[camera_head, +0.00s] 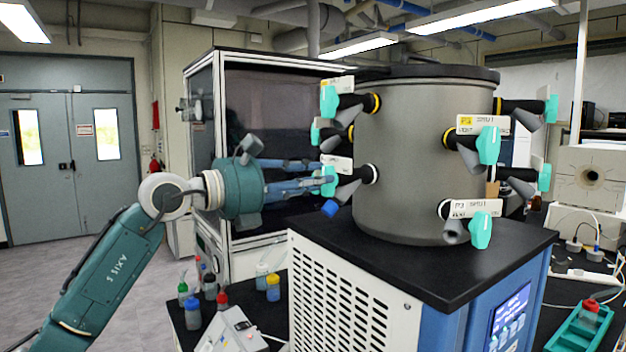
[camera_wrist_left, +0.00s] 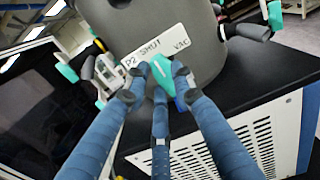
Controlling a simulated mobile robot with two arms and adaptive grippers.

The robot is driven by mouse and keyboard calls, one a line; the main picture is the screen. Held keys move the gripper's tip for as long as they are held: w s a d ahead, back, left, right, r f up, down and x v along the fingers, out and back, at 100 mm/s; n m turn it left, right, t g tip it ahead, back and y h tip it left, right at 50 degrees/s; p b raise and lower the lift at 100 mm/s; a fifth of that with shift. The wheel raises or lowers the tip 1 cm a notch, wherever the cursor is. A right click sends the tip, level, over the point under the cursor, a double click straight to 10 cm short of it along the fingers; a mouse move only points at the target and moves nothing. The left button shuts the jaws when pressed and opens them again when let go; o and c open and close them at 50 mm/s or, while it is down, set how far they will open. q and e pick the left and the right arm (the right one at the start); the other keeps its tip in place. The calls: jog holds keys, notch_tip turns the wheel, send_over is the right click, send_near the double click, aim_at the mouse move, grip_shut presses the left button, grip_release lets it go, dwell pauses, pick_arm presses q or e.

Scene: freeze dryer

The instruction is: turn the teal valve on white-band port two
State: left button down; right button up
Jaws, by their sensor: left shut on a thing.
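The grey steel drum (camera_head: 410,140) carries several black ports with teal valves. The lower left port has a white band (camera_head: 372,174) and a white label that reads P2 in the left wrist view (camera_wrist_left: 153,54). Its teal valve (camera_head: 329,181) sits at the port's outer end and also shows in the left wrist view (camera_wrist_left: 162,76). My left gripper (camera_head: 326,176) reaches in from the left and is shut on this valve. In the left wrist view its blue fingers (camera_wrist_left: 157,98) close around the teal handle, hiding part of it. My right gripper is not in view.
Another white-band port, labelled P3, has a teal valve (camera_head: 481,230) at the lower front. Yellow-band ports sit higher, one with a teal valve (camera_head: 488,146). The drum stands on a black-topped cabinet (camera_head: 467,283). A glass-fronted cabinet (camera_head: 262,100) stands behind my left gripper. Small bottles (camera_head: 193,312) stand below.

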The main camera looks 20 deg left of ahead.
pick_arm(q)
jog(key=shift+f, duration=0.1)
jog(key=c, duration=1.4)
grip_release()
jog(key=shift+c, duration=0.2)
jog(key=shift+a, duration=0.1)
jog(key=v, duration=1.2)
